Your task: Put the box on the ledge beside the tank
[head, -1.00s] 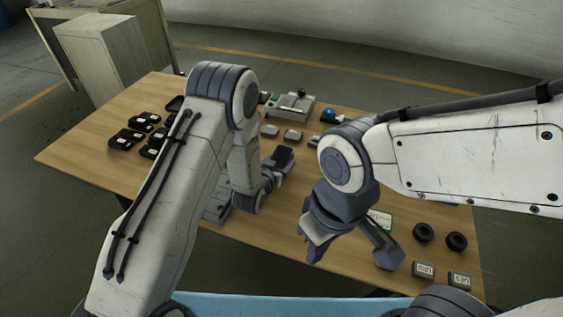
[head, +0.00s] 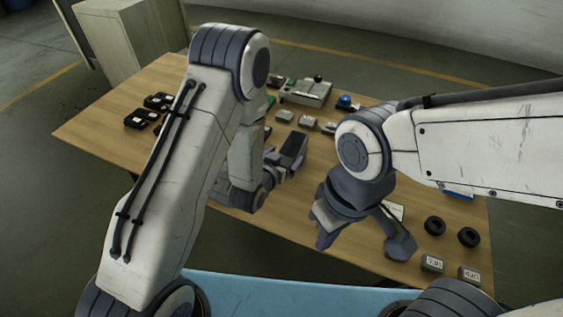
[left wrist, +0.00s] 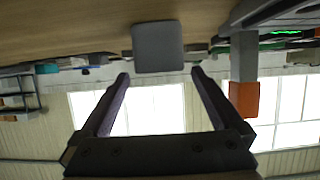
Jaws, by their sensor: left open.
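A dark grey box (head: 293,145) stands on the wooden table, just ahead of my left gripper (head: 282,163). In the left wrist view, which is upside down, the box (left wrist: 158,47) lies ahead of the two spread fingers (left wrist: 160,74), roughly centred between them. The left gripper is open, and the box seems just beyond its fingertips. My left forearm hides part of the table. My right gripper (head: 362,240) is open and empty, with its fingers spread over the table's near side. I cannot make out a tank or a ledge with certainty.
Small grey blocks (head: 308,122) and a device with a lever (head: 308,91) stand behind the box. Black trays (head: 137,118) lie at the left, black rings (head: 435,226) and labelled blocks (head: 432,263) at the right. A light blue surface (head: 270,290) is below.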

